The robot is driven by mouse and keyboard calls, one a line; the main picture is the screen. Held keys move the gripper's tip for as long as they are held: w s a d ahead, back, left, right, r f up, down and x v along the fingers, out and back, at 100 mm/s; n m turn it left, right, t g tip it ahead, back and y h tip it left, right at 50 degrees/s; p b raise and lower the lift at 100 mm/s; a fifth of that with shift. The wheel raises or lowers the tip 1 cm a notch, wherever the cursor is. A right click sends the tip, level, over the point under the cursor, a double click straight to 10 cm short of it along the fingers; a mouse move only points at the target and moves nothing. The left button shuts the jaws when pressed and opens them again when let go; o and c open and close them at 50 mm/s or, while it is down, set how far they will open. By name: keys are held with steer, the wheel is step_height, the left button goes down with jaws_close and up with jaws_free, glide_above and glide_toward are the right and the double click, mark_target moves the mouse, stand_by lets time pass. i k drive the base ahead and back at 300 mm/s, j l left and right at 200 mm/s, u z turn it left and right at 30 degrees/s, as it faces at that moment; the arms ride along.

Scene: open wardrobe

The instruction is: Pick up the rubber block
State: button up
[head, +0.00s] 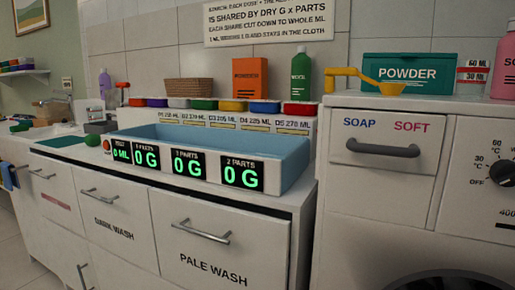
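I cannot pick out a rubber block with certainty. A small rounded green object (100,127) sits on the counter at the left end of the blue tray. A flat green piece (62,141) lies farther left on the counter. Both are too small to tell what they are made of. My gripper is not in view.
The long blue tray (225,142) has several displays on its front, the three larger ones reading 0 G. Behind it stand coloured lids, an orange box (250,78) and a green bottle (300,75). A washing machine (440,190) with a powder box (411,68) on top is at right.

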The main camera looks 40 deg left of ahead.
mark_target(93, 139)
steer(key=u, duration=2.6)
steer(key=i+j+z, duration=0.15)
steer(key=i, duration=0.2)
steer(key=i+j+z, duration=0.1)
steer(key=i+j, duration=0.15)
steer(key=i, duration=0.05)
